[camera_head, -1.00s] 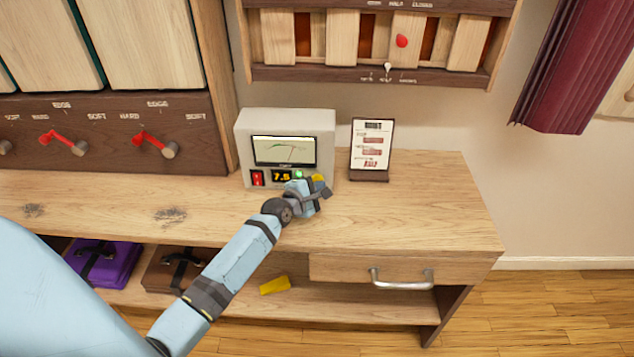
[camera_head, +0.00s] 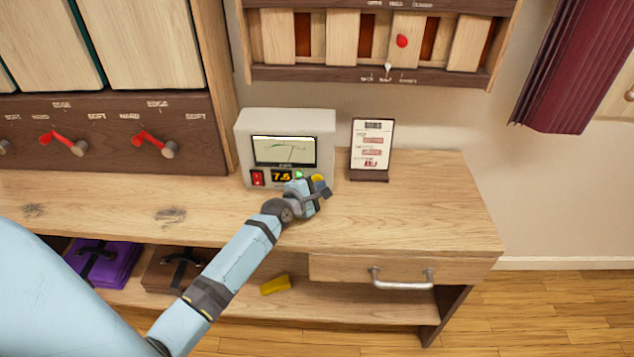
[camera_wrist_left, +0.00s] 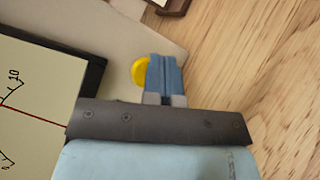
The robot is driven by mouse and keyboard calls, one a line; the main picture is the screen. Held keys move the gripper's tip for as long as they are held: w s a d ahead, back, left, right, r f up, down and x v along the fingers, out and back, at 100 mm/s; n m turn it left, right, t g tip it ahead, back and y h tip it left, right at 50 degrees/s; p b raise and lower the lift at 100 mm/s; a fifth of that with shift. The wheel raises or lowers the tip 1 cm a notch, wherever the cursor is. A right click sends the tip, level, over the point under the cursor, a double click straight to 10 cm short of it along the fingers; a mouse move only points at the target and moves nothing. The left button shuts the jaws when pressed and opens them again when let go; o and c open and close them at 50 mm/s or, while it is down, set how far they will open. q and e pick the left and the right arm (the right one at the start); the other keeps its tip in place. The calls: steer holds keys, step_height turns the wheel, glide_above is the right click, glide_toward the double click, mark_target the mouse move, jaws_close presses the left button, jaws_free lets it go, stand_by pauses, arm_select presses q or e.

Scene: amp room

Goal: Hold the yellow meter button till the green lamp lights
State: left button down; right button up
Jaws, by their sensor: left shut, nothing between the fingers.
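The meter (camera_head: 241,150) is a pale box on the wooden bench, with a dial, a red switch (camera_head: 257,178) and a display reading 7.5. A small green lamp (camera_head: 299,174) glows on its front. The yellow button (camera_head: 318,179) shows at the lower right of the meter's face. My left gripper (camera_head: 322,192) is at the button, shut with nothing held. In the left wrist view the shut fingers (camera_wrist_left: 164,75) lie against or just in front of the yellow button (camera_wrist_left: 139,71), partly covering it. I cannot tell whether the button is pressed in. My right gripper is not in view.
A card in a stand (camera_head: 371,148) stands right of the meter. The bench top (camera_head: 420,205) is clear to the right, above a drawer with a metal handle (camera_head: 401,279). A yellow block (camera_head: 275,285) and a purple case (camera_head: 105,265) are on the shelf below.

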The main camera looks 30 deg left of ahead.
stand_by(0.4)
arm_select(q)
steer(key=shift+s+d+p, duration=0.35)
steer(key=shift+s+p, duration=0.25)
steer(key=shift+s+d, duration=0.15)
steer(key=shift+s, duration=0.05)
steer(key=shift+s+d+p, duration=0.3)
steer(key=shift+s+p, duration=0.2)
steer(key=shift+p, duration=0.1)
steer(key=shift+s+d+p, duration=0.5)
steer(key=shift+s, duration=0.3)
steer(key=shift+s+d+p, duration=0.45)
steer(key=shift+s, duration=0.35)
